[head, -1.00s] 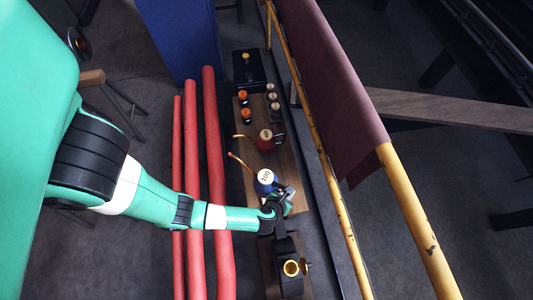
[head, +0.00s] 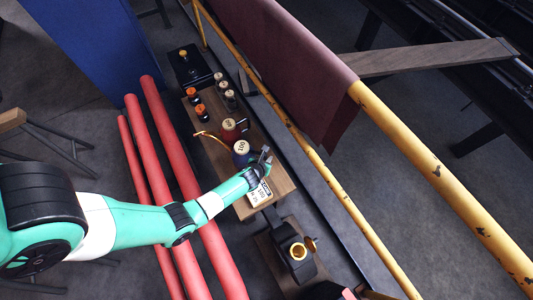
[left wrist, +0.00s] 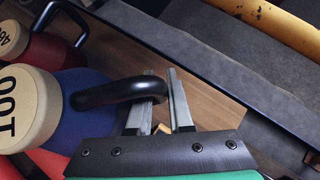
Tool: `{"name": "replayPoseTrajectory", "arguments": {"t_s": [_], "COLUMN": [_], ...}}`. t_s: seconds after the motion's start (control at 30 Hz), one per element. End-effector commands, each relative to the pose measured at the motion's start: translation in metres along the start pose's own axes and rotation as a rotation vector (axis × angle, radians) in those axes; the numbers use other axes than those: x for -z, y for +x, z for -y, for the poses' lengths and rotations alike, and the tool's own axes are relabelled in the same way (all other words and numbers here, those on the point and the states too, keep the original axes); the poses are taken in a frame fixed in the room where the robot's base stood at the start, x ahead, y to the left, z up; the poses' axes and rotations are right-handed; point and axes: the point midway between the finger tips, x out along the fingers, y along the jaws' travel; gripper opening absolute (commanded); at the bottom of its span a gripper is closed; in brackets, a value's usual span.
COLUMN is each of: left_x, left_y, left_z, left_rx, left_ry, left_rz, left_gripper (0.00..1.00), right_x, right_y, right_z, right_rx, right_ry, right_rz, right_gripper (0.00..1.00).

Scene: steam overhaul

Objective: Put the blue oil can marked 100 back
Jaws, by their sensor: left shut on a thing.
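The blue oil can (head: 240,158) has a cream cap marked 100, a black handle and a copper-coloured spout pointing left. It appears over the wooden board (head: 283,184), close beside the red can (head: 229,133). My left gripper (head: 264,160) is at the can's right side. In the left wrist view the blue can (left wrist: 78,115) is at the left, and my left gripper (left wrist: 165,100) is shut on its black handle (left wrist: 115,92). The can's base is hidden, so I cannot tell whether it touches the board. My right gripper is not in view.
A printed card (head: 260,193) lies on the board just in front of the can. Orange-topped bottles (head: 198,101) and cream-capped bottles (head: 226,92) stand behind. Red pipes (head: 167,160) run on the left, a yellow rail (head: 318,160) on the right. A black fitting (head: 296,250) stands nearer.

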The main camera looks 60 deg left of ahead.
Motion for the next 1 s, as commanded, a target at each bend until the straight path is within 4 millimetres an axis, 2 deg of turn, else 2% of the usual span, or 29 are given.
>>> {"name": "replayPoseTrajectory", "arguments": {"t_s": [0.03,0.27,0.37,0.5,0.9,0.93,1.0], "left_x": [0.003,0.000,0.004,0.022,0.024,0.025,0.025], "left_y": [0.012,0.017,0.031,0.050,0.051,0.051,0.051], "left_z": [-0.001,-0.002,-0.004,-0.003,-0.003,-0.003,-0.003], "left_rx": [-0.001,0.000,-0.001,-0.001,-0.001,-0.001,-0.001], "left_ry": [-0.001,0.002,-0.001,0.002,0.001,-0.001,-0.001], "left_rz": [0.003,0.002,0.003,0.001,0.001,-0.001,-0.001], "left_gripper": [0.00,0.00,0.00,0.00,0.00,0.24,0.37], "right_x": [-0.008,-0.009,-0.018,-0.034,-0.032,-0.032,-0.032], "right_y": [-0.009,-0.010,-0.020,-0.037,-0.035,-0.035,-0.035], "right_z": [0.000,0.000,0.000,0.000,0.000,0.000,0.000], "right_rx": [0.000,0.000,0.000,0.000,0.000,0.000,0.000], "right_ry": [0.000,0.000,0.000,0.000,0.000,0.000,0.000], "right_rz": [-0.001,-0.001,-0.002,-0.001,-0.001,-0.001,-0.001], "right_gripper": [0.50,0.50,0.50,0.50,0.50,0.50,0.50]}}
